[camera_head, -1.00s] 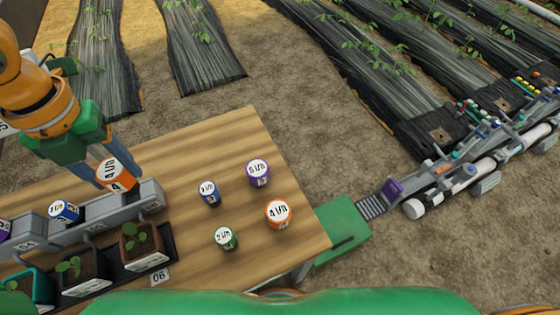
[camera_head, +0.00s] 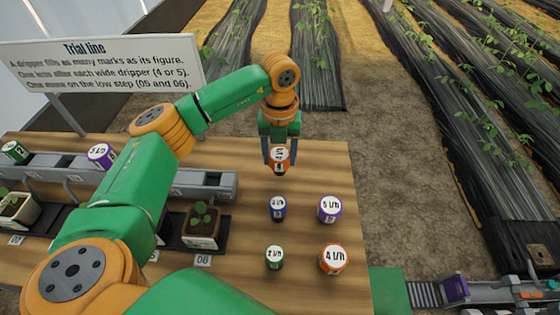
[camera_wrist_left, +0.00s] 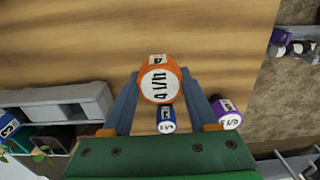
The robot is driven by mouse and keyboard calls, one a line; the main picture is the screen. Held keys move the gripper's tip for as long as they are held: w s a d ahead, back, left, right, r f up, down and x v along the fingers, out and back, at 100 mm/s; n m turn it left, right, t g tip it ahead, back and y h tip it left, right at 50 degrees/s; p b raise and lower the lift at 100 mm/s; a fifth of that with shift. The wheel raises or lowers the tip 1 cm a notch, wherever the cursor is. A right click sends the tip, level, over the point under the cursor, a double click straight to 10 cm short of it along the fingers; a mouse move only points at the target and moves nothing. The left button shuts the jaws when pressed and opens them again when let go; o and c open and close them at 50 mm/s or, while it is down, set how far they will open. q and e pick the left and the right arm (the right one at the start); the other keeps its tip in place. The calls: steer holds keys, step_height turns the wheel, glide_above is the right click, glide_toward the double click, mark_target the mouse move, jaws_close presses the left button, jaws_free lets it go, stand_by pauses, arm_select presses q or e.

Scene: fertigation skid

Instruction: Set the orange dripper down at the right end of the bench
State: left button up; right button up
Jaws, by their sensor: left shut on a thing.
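My left gripper (camera_head: 279,153) is shut on an orange dripper (camera_head: 279,163) with a white "4 l/h" label. It also shows in the left wrist view (camera_wrist_left: 158,82) between the two blue-grey fingers. The gripper is over the far right part of the wooden bench (camera_head: 315,160), behind the loose drippers; I cannot tell whether the dripper touches the wood. A second orange "4 l/h" dripper (camera_head: 333,259) stands at the near right of the bench. My right gripper is not in view.
Blue (camera_head: 277,208), purple (camera_head: 329,209) and green (camera_head: 274,257) drippers stand on the bench's right part. The grey stepped rail (camera_head: 205,184) holds a purple (camera_head: 101,156) and a green (camera_head: 14,152) dripper. A potted seedling (camera_head: 201,226) stands before it. Bare wood lies around the held dripper.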

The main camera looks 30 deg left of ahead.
mark_target(280, 165)
arm_select(q)
steer(key=shift+d+f, duration=0.1)
steer(key=shift+f, duration=1.65)
steer(key=o, duration=1.3)
steer(key=shift+w, duration=0.1)
steer(key=shift+o, duration=0.2)
step_height(280, 165, up, 12)
steer(key=shift+r, duration=0.2)
